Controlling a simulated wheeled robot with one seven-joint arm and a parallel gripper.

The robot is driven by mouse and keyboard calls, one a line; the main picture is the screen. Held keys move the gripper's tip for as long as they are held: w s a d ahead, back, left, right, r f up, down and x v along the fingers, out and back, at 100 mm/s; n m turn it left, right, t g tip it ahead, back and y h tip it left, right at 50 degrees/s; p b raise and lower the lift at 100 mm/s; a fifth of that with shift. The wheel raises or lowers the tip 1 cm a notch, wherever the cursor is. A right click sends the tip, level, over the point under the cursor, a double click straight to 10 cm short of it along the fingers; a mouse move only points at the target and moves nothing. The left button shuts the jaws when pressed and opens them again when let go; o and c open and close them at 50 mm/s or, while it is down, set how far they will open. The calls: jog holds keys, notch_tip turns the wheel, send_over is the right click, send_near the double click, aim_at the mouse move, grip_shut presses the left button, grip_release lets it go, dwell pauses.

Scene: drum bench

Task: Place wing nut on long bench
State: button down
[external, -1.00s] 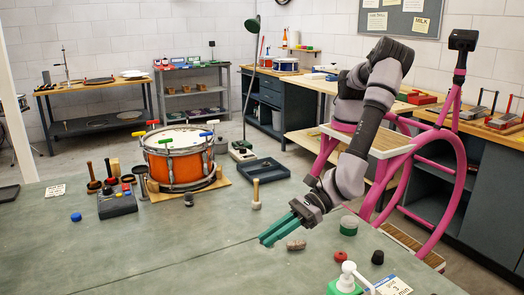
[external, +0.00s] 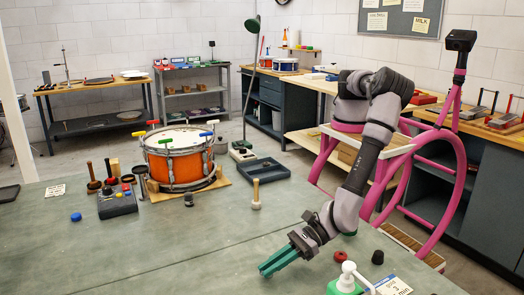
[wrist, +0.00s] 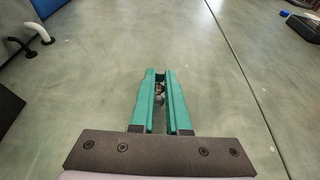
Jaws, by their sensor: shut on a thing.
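My gripper (external: 264,269) is low over the front part of the grey-green bench top (external: 160,255), its teal fingers pointing to the lower left in the external view. In the wrist view my gripper (wrist: 160,74) is shut on a small grey piece with rounded lobes, which looks like the wing nut (wrist: 159,91). The fingers cover part of it, and it cannot be made out in the external view. I cannot tell whether it touches the surface below.
The orange drum (external: 178,160) stands on the bench with a wooden-handled tool (external: 256,196) to its right. A red knob (external: 340,257), a black cup (external: 377,257) and a green-white pump bottle (external: 346,281) are right of my gripper. The bench left of it is clear.

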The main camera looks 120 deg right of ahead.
jog(key=shift+f, duration=0.15)
jog(key=c, duration=0.9)
grip_release()
